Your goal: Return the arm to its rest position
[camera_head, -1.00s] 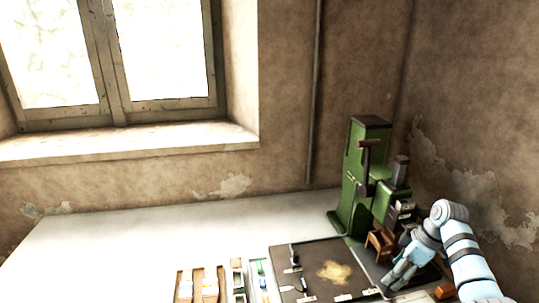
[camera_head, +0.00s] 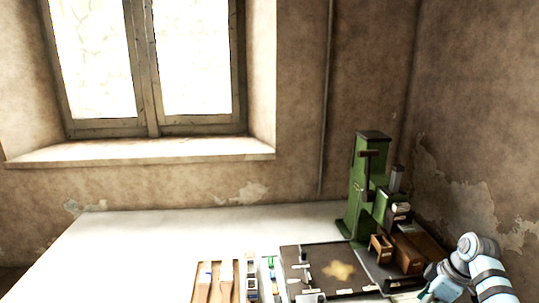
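The green handwheel press (camera_head: 360,190) stands upright on the right side of the table, near the wall corner. My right arm (camera_head: 480,262) comes in at the lower right corner, in front of and to the right of the press, apart from it. It runs down to the bottom edge of the view. Its gripper end is cut off or too small there to make out its fingers, or whether it holds anything. My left arm and gripper are not in view.
A dark mat (camera_head: 312,257) with a tan patch lies in front of the press. Small brown wooden boxes (camera_head: 381,246) stand between press and arm. A wooden tray (camera_head: 235,270) with tools lies left of the mat. The white tabletop (camera_head: 150,245) further left is clear.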

